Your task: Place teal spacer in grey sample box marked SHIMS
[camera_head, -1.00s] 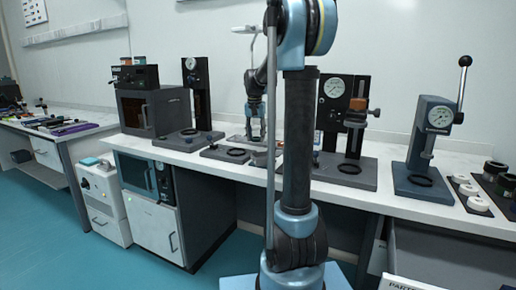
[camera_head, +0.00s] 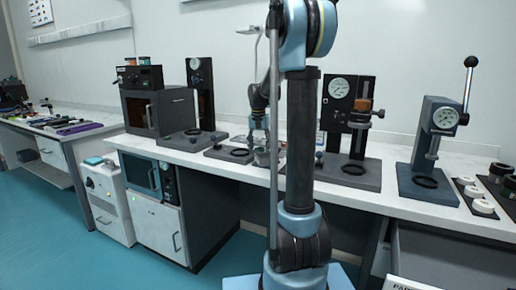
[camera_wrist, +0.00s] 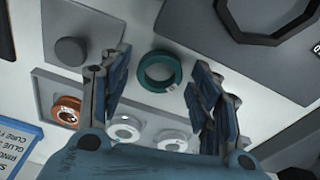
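The teal spacer (camera_wrist: 146,82) is a ring lying on the pale bench in the wrist view. It shows between the two fingers of my gripper (camera_wrist: 158,70), with a clear gap on each side. My gripper is open and empty. In the head view my gripper (camera_head: 258,137) is low over the middle of the bench, partly behind my arm column. I cannot make out the spacer in the head view. I cannot identify a grey sample box marked SHIMS in either view.
In the wrist view a grey tray (camera_wrist: 50,88) holds an orange ring (camera_wrist: 67,112) and white rings (camera_wrist: 123,130) beside the spacer. A grey plate with a round knob (camera_wrist: 72,51) lies upper left. Gauge stands (camera_head: 352,172) and a lever press (camera_head: 425,180) stand along the bench.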

